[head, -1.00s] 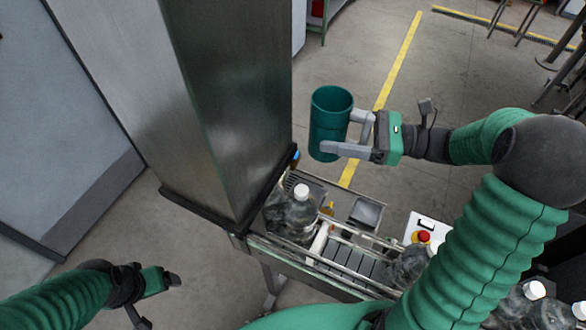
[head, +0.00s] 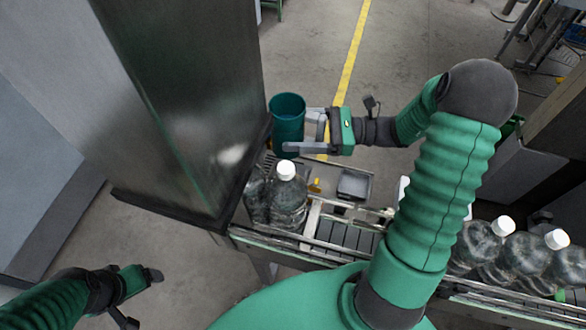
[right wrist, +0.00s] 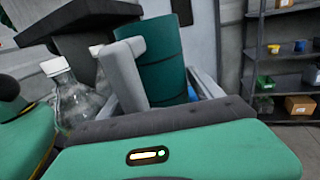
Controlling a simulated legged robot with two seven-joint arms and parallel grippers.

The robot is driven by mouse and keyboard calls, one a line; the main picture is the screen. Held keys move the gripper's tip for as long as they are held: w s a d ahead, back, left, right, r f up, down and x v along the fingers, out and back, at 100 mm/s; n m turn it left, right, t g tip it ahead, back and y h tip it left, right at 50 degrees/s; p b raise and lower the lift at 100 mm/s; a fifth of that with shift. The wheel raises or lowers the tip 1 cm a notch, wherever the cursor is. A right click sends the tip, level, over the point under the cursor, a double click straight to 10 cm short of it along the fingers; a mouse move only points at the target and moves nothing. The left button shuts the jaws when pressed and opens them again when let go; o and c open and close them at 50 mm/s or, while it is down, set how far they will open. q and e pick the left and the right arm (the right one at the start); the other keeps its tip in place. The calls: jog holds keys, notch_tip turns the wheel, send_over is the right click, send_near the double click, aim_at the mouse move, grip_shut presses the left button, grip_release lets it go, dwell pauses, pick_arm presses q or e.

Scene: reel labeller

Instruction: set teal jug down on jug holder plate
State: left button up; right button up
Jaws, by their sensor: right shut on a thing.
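The teal jug (head: 287,127) is upright in my right gripper (head: 302,136), which is shut on its side. The jug is beside the steel column, above the far side of the conveyor. In the right wrist view the jug (right wrist: 155,65) sits between the fingers, slightly tilted in the picture. A grey square plate (head: 353,184) lies beyond the conveyor, right of and below the jug in the picture. A slatted strip (head: 268,163) shows just below the jug. I cannot tell which is the jug holder plate. My left gripper (head: 140,297) is open and empty at lower left.
A tall steel column (head: 185,110) stands close left of the jug. Clear bottles with white caps (head: 287,195) stand on the conveyor (head: 340,236) just in front of the jug. More bottles (head: 515,252) stand at right. A small yellow part (head: 315,185) is near the plate.

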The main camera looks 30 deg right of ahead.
notch_tip(320, 180, down, 9)
jog(key=p, duration=0.1)
jog(key=shift+w+a+r+p, duration=0.15)
jog(key=shift+a+r+p, duration=0.05)
jog(key=shift+a+p, duration=0.15)
jog(key=f, duration=0.3)
jog(key=f+p, duration=0.1)
jog(key=f, duration=0.1)
jog(key=shift+s+d+f, duration=0.25)
jog(key=shift+d+f, duration=0.05)
jog(key=shift+f, duration=0.05)
jog(key=shift+c, duration=0.5)
jog(key=shift+s+f, duration=0.15)
jog(key=o, duration=2)
jog(key=shift+w, duration=0.3)
jog(key=b+v, duration=0.1)
jog(key=v, duration=0.5)
jog(key=shift+s+d, duration=0.2)
jog(key=shift+d, duration=0.05)
jog(key=shift+s+d, duration=0.2)
jog(key=shift+d, duration=0.2)
